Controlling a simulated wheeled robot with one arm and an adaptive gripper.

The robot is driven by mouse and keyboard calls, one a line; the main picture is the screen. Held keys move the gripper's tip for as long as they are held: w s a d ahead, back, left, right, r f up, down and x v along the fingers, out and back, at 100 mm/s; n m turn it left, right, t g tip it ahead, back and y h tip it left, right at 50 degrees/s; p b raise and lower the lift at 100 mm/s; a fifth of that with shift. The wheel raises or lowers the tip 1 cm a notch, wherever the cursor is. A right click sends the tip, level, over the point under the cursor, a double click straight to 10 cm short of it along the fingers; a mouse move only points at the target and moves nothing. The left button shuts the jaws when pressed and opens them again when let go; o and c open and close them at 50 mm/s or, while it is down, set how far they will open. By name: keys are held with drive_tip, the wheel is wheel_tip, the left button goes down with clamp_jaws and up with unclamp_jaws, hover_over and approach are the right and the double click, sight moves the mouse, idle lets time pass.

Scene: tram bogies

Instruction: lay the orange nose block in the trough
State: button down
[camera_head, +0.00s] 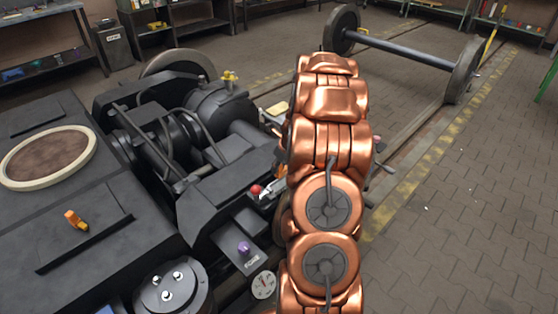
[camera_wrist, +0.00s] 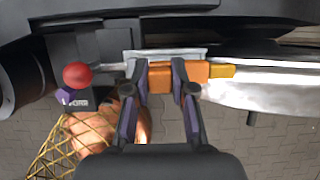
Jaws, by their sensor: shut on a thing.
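In the wrist view my gripper (camera_wrist: 160,78) is shut on the orange nose block (camera_wrist: 195,72), with one dark finger on each side. A yellow tip (camera_wrist: 222,71) sticks out at the block's right end. A pale grey metal channel (camera_wrist: 170,51), which looks like the trough, shows along the block's upper edge. I cannot tell whether the block touches its floor or hangs just above it. In the head view my copper arm hides the gripper and most of this spot.
A red ball knob (camera_wrist: 77,75) on a rod stands left of the channel, also in the head view (camera_head: 256,190). A purple knob (camera_head: 243,248) sits on a labelled plate. A small orange piece (camera_head: 75,219) lies on the bogie frame. A wheelset (camera_head: 405,50) stands behind; the right floor is clear.

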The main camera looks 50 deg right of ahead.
sight(281, 172)
drive_tip(key=shift+f, duration=1.35)
drive_tip(key=shift+p, duration=1.8)
idle(0.8)
drive_tip(key=shift+f, duration=1.25)
idle(0.4)
drive_tip(key=c, duration=0.9)
unclamp_jaws()
drive_tip(key=v, duration=1.2)
